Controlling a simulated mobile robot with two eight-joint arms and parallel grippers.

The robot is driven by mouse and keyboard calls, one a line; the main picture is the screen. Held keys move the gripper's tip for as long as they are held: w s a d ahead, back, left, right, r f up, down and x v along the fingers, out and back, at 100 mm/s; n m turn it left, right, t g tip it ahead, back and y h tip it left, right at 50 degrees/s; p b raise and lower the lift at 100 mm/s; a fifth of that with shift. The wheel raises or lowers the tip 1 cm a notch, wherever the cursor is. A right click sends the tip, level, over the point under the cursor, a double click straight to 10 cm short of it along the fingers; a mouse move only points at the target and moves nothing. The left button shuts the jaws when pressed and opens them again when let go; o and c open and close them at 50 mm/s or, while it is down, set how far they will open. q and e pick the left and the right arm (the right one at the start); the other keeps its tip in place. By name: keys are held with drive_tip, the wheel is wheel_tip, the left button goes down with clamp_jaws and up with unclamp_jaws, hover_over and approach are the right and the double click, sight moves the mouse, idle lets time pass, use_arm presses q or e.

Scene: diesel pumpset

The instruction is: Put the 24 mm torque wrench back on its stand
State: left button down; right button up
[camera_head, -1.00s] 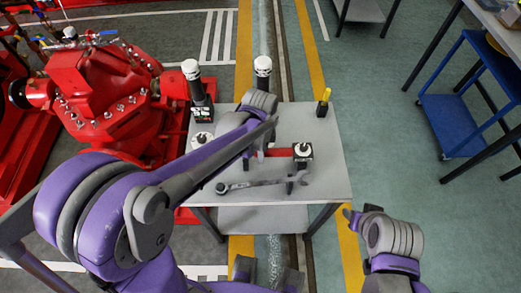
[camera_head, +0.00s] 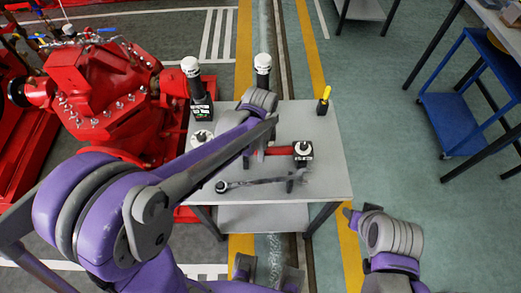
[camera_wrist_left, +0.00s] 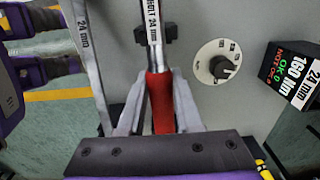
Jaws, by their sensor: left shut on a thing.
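The torque wrench has a red handle (camera_wrist_left: 161,105) and a bright shaft marked 24 mm. My left gripper (camera_wrist_left: 158,122) is shut on this handle in the left wrist view. The shaft lies across a black forked bracket (camera_wrist_left: 172,28), which looks like its stand; I cannot tell whether it is seated. In the head view the red handle (camera_head: 277,152) shows over the table beside my left gripper (camera_head: 247,160), and my arm hides the shaft. My right gripper (camera_head: 350,215) is off the table's right front corner; its jaws cannot be made out.
A grey spanner (camera_head: 255,182), also marked 24 mm (camera_wrist_left: 83,40), is along the table's (camera_head: 325,175) front. A dial (camera_wrist_left: 218,62) and a 160 Nm display box (camera_wrist_left: 290,75) are nearby. White-capped black tools (camera_head: 262,65) stand behind. A red pump (camera_head: 100,95) is left.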

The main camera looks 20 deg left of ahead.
use_arm(q)
drive_tip(key=shift+f+b, duration=0.75)
drive_tip(key=shift+f, duration=0.25)
idle(0.6)
drive_tip(key=c, duration=0.5)
unclamp_jaws()
wheel_tip(320, 180, up, 11)
drive_tip(key=shift+f+p, duration=0.1)
drive_tip(key=shift+p, duration=0.4)
drive_tip(key=s+a+n+t+p, duration=0.1)
drive_tip(key=s+a+n+t, duration=0.1)
drive_tip(key=s+n, duration=0.5)
drive_tip(key=s+a+f+n+t, duration=0.1)
drive_tip(key=s+a+n+t, duration=0.2)
drive_tip(key=s+n, duration=0.4)
drive_tip(key=shift+a+f+n+p, duration=0.3)
drive_tip(key=shift+a+n+p, duration=0.1)
drive_tip(key=shift+a, duration=0.4)
